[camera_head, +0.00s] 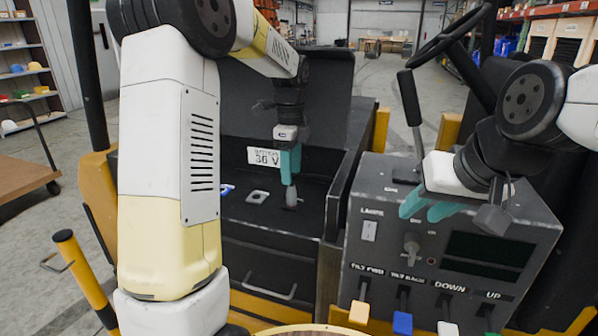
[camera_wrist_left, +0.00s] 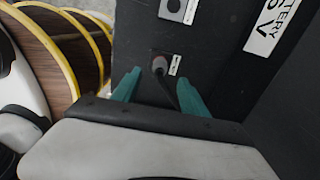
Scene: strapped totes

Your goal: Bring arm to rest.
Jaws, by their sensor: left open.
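My left gripper (camera_head: 290,165) hangs point down over the dark battery compartment (camera_head: 320,215) of the vehicle. In the left wrist view its two teal fingers stand apart, so the left gripper (camera_wrist_left: 158,90) is open. A grey plug-like piece with a dark cable (camera_wrist_left: 160,66) sits on a plate just beyond and between the fingertips. In the head view this grey piece (camera_head: 291,197) shows right below the fingers; whether they touch it I cannot tell. My right gripper (camera_head: 425,208) is at the right, before the control panel, with two teal fingers apart and nothing seen between them.
The control panel (camera_head: 395,225) carries a knob, a lamp switch and coloured levers. A steering wheel (camera_head: 448,38) stands behind it. A second plate (camera_head: 257,197) lies in the compartment. A yellow post (camera_head: 85,275) stands at the left.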

